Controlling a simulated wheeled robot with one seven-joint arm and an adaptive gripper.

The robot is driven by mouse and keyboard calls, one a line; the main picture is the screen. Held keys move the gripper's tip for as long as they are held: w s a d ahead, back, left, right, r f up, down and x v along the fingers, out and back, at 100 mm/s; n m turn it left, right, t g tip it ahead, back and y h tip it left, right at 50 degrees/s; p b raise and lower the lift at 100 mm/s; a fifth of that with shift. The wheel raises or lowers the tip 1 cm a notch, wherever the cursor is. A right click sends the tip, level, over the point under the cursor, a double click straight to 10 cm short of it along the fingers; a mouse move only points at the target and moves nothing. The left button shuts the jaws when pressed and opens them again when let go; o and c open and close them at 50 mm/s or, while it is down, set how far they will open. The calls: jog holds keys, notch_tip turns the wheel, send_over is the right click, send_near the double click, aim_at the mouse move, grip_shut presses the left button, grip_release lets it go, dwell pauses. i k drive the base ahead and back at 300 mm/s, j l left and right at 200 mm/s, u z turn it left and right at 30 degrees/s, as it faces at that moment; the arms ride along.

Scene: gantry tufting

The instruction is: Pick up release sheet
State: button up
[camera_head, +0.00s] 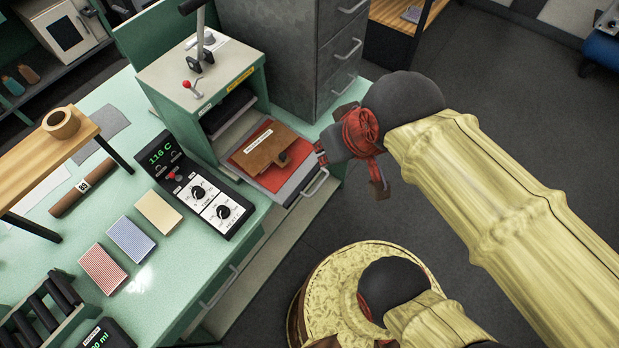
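A brown, wallet-like flat piece (262,156) with a small white label and a dark tab lies on a red-orange sheet (281,180). Both are on the pulled-out tray (300,186) of a green press. The label is too small to read, and I cannot tell for sure which piece is the release sheet. A thin grey sheet (104,128) and a white sheet (42,188) lie flat on the green bench at left. My gripper (350,148), dark with red parts, is just right of the tray, apart from the brown piece. Its fingers look spread, with nothing visible between them.
The green press (200,95) has a lever on top. A control box (190,185) reading 116 C stands beside it. Several coloured blocks (130,240), a brown roll (84,188) and a wooden stand (45,160) are on the bench. Grey drawers (290,60) rise behind.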

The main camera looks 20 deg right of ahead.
aim_at(267, 147)
jog(key=k+j+z, duration=0.5)
jog(key=z, duration=0.25)
